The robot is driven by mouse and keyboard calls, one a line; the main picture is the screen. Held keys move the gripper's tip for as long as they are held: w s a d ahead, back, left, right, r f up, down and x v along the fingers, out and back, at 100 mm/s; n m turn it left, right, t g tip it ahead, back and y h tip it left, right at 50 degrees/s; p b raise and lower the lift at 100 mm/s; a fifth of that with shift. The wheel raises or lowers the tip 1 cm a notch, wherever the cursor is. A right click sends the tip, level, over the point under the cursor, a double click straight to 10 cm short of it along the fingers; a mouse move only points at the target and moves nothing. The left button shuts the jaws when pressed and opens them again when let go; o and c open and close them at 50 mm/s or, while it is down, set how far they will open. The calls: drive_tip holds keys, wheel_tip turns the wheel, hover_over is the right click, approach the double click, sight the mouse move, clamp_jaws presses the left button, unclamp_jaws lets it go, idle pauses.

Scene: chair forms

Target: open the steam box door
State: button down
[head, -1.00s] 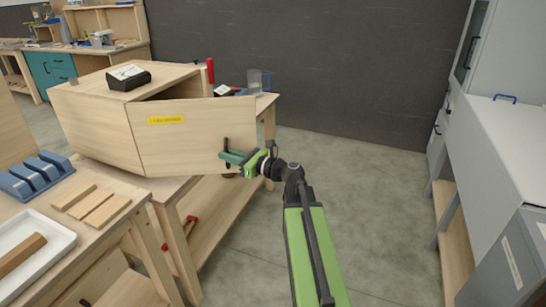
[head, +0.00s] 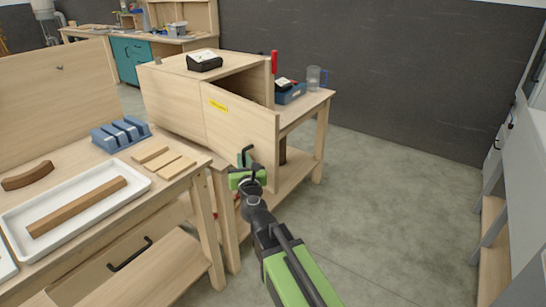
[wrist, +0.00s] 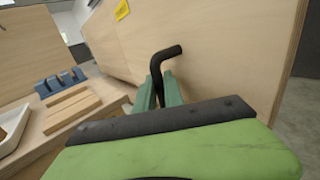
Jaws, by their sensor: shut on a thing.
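The steam box (head: 172,97) is a light wooden box on a wooden bench, with a yellow label on its front. Its door (head: 243,128) stands partly open, swung out toward me, and a dark gap shows at the top between door and box. The door's black bent handle (wrist: 163,58) sticks out from the panel in the wrist view. The inside of the box is mostly hidden by the door.
A black device (head: 204,62) lies on top of the box. A blue bin (head: 291,94) and a clear jug (head: 316,78) stand behind it. At left, a workbench holds a white tray (head: 140,182) and a blue slotted holder (head: 120,133). The floor (head: 390,200) at right is clear.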

drive_tip(key=shift+s+a+f+m+t+h, duration=0.1)
drive_tip(key=shift+s+a+m+t+h, duration=0.2)
drive_tip(key=shift+s+a+m+h, duration=0.6)
drive_tip(key=shift+s+a, duration=0.1)
drive_tip(key=shift+s, duration=0.05)
drive_tip(key=c, duration=1.5)
unclamp_jaws()
drive_tip(key=shift+s, duration=0.1)
drive_tip(key=shift+o, duration=0.2)
